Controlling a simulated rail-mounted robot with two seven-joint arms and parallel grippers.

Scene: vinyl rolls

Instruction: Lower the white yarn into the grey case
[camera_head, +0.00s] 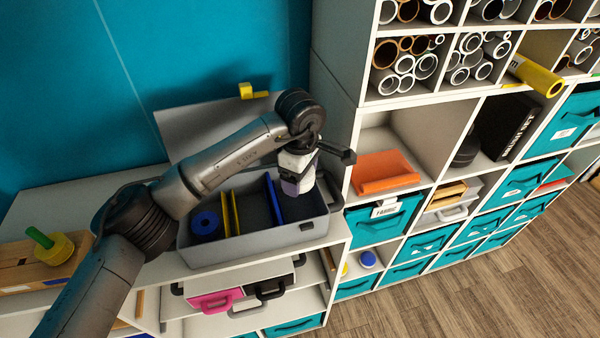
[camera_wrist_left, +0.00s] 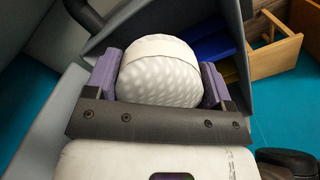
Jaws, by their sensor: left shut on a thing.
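The white yarn (camera_wrist_left: 160,72) is a round, textured ball with a smooth band, seen in the left wrist view. My left gripper (camera_wrist_left: 160,85) is shut on it, with a purple finger on each side. In the head view the open grey case (camera_head: 250,248) sits on the shelf top. My left gripper (camera_head: 297,188) points down at its right compartment, right of the blue divider (camera_head: 275,203). The yarn is hidden there, so its height above the case floor cannot be told. My right gripper is not in view.
A blue roll (camera_head: 206,226) stands in the case's left compartment, beside yellow dividers (camera_head: 231,213). The case's raised lid (camera_head: 190,128) is behind. A wooden box (camera_head: 30,265) is at left. A tall shelf unit (camera_head: 345,95) stands close on the right.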

